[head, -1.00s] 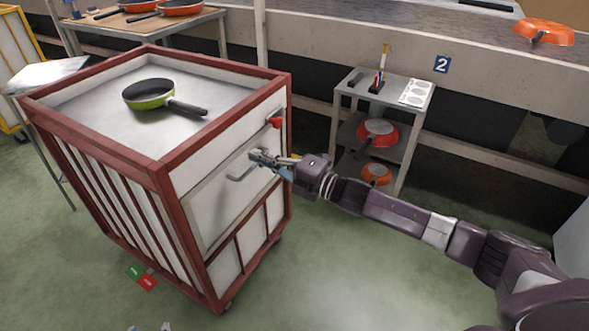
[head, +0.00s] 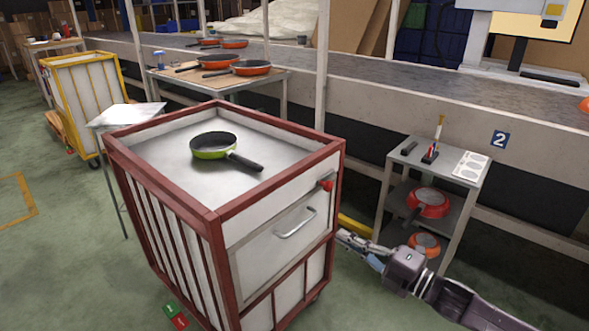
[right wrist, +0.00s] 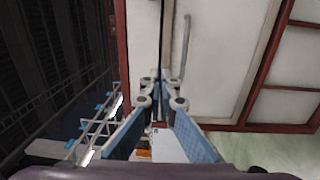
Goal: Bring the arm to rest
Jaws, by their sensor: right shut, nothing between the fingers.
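My right arm comes in from the lower right of the head view. Its gripper (head: 348,238) is shut and empty, just right of the red-framed cart (head: 222,218), low beside its handle side. The cart's metal pull handle (head: 296,223) is clear of the fingers. In the right wrist view the fingers (right wrist: 159,82) are together in front of the cart's white panel (right wrist: 225,60), with the handle (right wrist: 187,45) just right of the tips. My left gripper is not in view.
A green pan (head: 213,146) lies on the cart top. A grey shelf stand (head: 445,160) with red and orange pans stands right of the cart, close to my right arm. The conveyor (head: 400,88) runs behind. Green floor is open at the left.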

